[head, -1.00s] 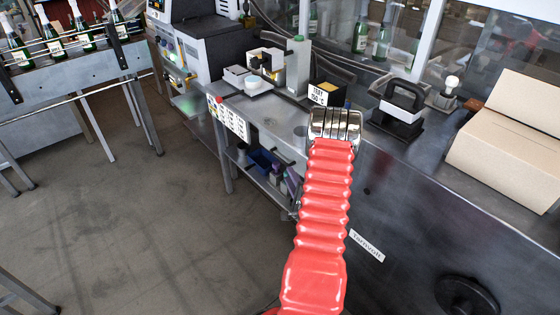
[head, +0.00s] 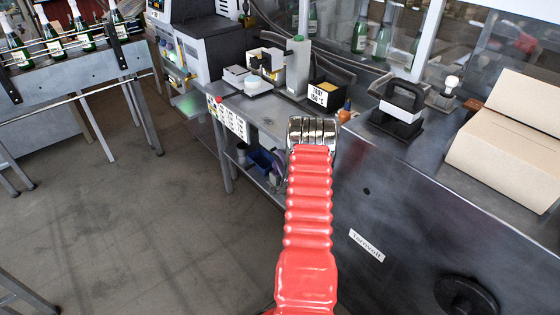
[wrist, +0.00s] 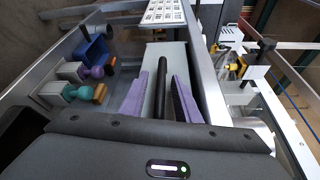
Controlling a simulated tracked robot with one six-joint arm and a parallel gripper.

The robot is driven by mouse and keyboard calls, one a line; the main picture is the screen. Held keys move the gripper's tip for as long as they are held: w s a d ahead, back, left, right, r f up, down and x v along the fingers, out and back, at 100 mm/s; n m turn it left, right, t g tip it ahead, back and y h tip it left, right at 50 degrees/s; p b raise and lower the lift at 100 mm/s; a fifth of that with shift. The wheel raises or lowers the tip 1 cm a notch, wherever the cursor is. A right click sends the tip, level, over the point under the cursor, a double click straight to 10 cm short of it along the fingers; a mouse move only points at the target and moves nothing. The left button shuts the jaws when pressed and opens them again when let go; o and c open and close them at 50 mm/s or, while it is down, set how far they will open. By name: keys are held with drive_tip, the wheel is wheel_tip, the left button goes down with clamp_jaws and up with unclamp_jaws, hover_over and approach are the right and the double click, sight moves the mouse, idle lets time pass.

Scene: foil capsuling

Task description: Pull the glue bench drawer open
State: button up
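The glue bench (head: 268,121) is a grey metal table left of my arm in the head view. In the wrist view, its long dark bar handle (wrist: 162,58) runs in front of a pale grey drawer front (wrist: 150,62). My gripper (wrist: 162,85) has two purple fingers, one on each side of the bar. They are apart, with gaps visible between them and the bar. In the head view my arm hides the fingers, the handle and the drawer front. I cannot see any opening of the drawer.
A dark machine housing (head: 420,215) stands close on the right.

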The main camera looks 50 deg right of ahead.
clamp_jaws()
idle(0.3)
drive_tip(key=shift+f, duration=0.1)
